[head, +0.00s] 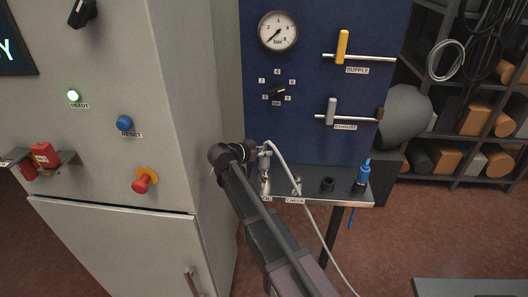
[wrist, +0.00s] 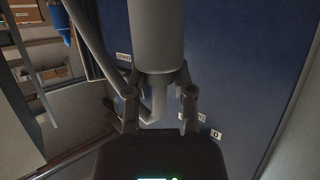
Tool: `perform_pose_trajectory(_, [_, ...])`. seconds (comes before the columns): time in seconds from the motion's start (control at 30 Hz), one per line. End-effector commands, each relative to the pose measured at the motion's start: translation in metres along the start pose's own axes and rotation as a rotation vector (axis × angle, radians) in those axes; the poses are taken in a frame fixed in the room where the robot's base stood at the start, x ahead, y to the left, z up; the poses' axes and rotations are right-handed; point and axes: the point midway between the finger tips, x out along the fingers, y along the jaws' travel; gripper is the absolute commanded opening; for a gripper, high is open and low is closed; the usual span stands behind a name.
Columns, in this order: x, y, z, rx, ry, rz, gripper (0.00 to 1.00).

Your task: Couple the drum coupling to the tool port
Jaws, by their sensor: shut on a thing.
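My gripper (head: 259,152) is at the left end of the shelf below the blue panel. In the wrist view its two fingers (wrist: 158,92) are shut on the narrow neck of a light grey cylindrical coupling (wrist: 156,38). A pale hose (head: 305,205) runs from the gripper down to the right. Below the gripper, a metal fitting (head: 265,184) stands at a label whose visible end reads "OL". The arm partly covers it. I cannot tell whether the held coupling touches that fitting. A second metal port (head: 296,183) stands at the CHECK label.
The metal shelf (head: 345,196) also carries a black socket (head: 327,184) and a blue connector (head: 363,173). The blue panel (head: 300,105) behind has a gauge, a dial, and SUPPLY and EXHAUST levers. A grey cabinet (head: 100,240) stands close at left. A stocked rack (head: 470,110) is at right.

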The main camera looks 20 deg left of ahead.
Motion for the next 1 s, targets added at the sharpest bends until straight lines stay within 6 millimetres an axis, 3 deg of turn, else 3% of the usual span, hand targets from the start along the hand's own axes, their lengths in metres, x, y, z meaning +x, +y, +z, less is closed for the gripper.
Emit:
perform_pose_trajectory(0.6, [0.009,-0.001,0.026,-0.001,0.001,-0.001,0.00])
perform_pose_trajectory(1.0, [0.012,-0.001,0.032,-0.001,0.001,-0.001,0.00])
